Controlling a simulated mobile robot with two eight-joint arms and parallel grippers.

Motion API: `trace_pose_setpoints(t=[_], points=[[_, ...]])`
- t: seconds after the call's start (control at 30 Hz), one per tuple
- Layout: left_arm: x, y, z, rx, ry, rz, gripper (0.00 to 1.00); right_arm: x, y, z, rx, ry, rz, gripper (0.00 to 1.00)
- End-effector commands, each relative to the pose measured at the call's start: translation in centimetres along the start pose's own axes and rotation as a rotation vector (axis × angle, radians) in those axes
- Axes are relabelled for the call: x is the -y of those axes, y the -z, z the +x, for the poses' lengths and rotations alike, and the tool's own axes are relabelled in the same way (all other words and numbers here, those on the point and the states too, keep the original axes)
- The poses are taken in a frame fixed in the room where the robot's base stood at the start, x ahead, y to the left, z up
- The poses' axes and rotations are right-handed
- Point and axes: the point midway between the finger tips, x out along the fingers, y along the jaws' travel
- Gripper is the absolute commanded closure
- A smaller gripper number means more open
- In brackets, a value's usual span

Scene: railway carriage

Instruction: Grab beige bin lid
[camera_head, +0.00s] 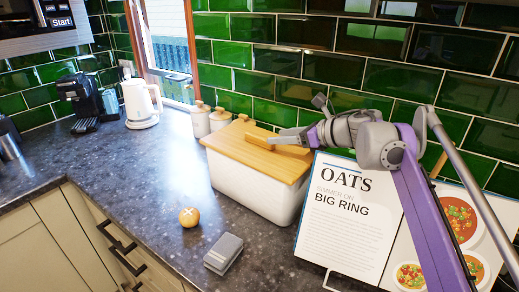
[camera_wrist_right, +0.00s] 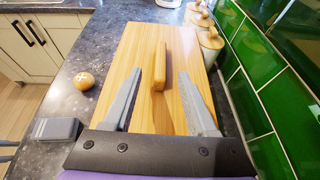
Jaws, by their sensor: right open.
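The bin (camera_head: 252,190) is a white-beige box standing on the dark counter, with a wooden lid (camera_head: 235,155) on top. The lid has a raised wooden bar handle (camera_head: 262,138), which also shows in the right wrist view (camera_wrist_right: 160,62). My right gripper (camera_head: 287,138) reaches in from the right over the lid. In the right wrist view, its two grey fingers (camera_wrist_right: 163,78) are apart, pointing along the lid, with the near end of the handle between them. I cannot tell whether either finger touches it. My left gripper is not in view.
A cookbook (camera_head: 345,215) stands right of the bin, beneath my right arm. Small canisters (camera_head: 220,118) stand behind the bin, near the green tiled wall. A round bun (camera_head: 189,217) and a grey box (camera_head: 223,253) lie in front. The counter left of the bin is mostly clear.

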Motion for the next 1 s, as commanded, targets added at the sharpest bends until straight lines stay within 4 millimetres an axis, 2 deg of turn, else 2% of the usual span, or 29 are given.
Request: trace_pose_setpoints(t=[0.07,0.27,0.53,0.83,0.87,1.0], points=[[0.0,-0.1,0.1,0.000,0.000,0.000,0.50,0.0,0.0,1.2,0.000,-0.001,0.000,0.43],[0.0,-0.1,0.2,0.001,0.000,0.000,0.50,0.0,0.0,2.2,0.000,-0.001,0.001,0.43],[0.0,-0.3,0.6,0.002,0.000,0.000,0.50,0.0,-0.2,6.1,-0.001,-0.001,-0.001,0.43],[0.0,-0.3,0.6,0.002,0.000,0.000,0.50,0.1,-0.2,6.8,0.000,0.001,0.001,0.43],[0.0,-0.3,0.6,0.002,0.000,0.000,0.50,0.1,-0.2,6.8,0.000,0.001,0.001,0.44],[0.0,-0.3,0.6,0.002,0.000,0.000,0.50,0.1,-0.2,6.7,0.000,0.001,0.001,0.70]])
